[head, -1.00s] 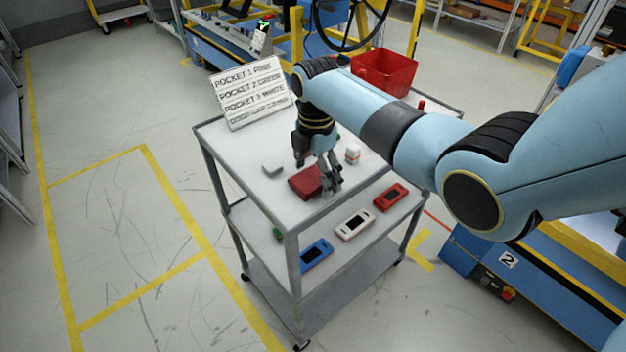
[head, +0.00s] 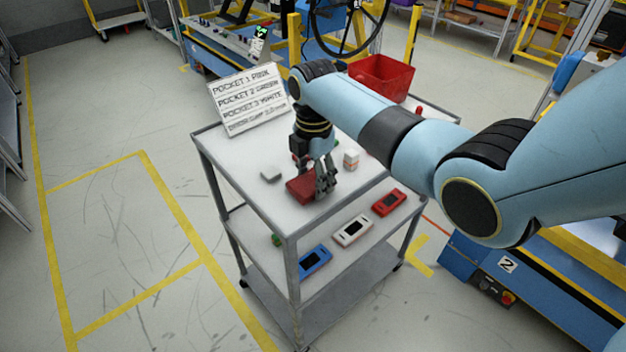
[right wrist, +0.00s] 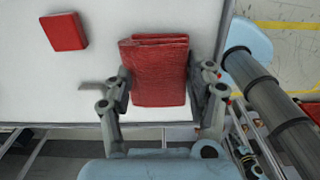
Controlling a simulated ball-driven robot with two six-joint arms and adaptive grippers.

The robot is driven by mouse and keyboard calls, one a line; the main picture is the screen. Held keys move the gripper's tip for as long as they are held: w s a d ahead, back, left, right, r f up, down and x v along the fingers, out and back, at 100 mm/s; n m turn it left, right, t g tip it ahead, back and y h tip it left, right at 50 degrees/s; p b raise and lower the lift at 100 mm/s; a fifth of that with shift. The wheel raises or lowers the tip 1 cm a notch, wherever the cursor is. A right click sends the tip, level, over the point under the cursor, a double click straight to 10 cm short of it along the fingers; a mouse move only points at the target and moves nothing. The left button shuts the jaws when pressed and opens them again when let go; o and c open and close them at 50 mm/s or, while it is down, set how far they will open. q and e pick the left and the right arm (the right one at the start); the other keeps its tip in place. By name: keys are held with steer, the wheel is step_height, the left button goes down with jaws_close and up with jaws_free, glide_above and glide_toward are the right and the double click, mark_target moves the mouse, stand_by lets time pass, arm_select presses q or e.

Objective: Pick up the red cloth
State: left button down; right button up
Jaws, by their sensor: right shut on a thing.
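The red cloth (head: 301,188) is a folded dark-red pad at the near edge of the grey cart's white top. My right gripper (head: 324,181) reaches down over it and hides part of it. In the right wrist view, the folded red cloth (right wrist: 158,72) lies between the two fingers of my right gripper (right wrist: 161,88), which is shut on it from both sides. I cannot tell whether the cloth is clear of the surface. My left gripper is not in view.
The cart top (head: 243,155) also holds a grey block (head: 270,175), a white item (head: 351,159), a lettered sign (head: 249,100) and a red bin (head: 382,76). Blue, white and red devices lie on the shelf below. A red block (right wrist: 65,32) shows in the wrist view.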

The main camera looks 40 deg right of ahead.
steer(key=r, duration=0.2)
steer(key=d+r, duration=0.1)
steer(key=r, duration=0.1)
steer(key=shift+s, duration=0.25)
steer(key=s+d+r+b, duration=0.1)
steer(key=s+d+r, duration=0.4)
steer(key=d, duration=0.4)
steer(key=shift+s+r, duration=0.35)
steer(key=shift+r, duration=0.35)
